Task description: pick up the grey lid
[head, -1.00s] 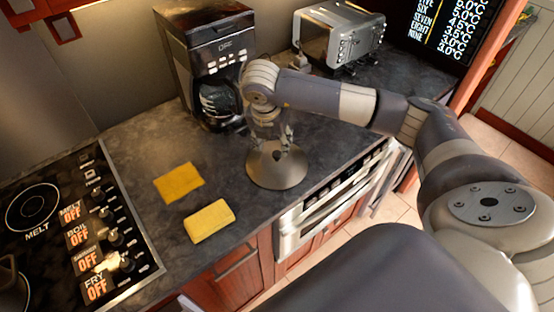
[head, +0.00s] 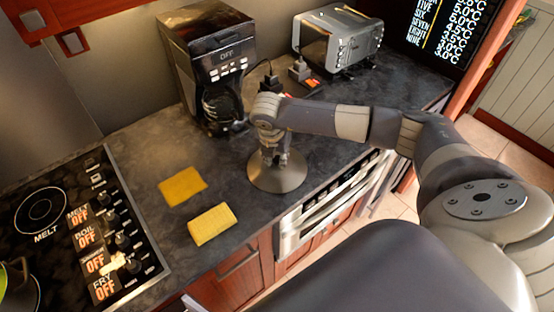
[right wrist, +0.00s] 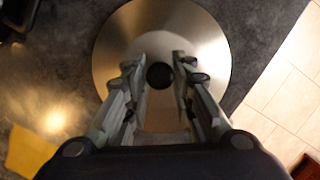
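The grey lid (head: 278,178) lies flat on the dark countertop in the head view, right of the yellow sponge. It is a round metal disc with a dark knob at its centre. In the right wrist view the lid (right wrist: 205,45) fills the upper middle, and its dark knob (right wrist: 159,76) sits between the fingertips. My right gripper (head: 277,158) is directly above the lid, pointing down. In the right wrist view the right gripper (right wrist: 162,68) is open, with a gap on both sides of the knob. My left gripper is not in view.
A yellow sponge (head: 212,224) and a flat yellow cloth (head: 183,186) lie left of the lid. A coffee maker (head: 208,65) and a toaster (head: 338,38) stand behind. A stove (head: 75,225) is at the left. The counter's front edge runs close to the lid.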

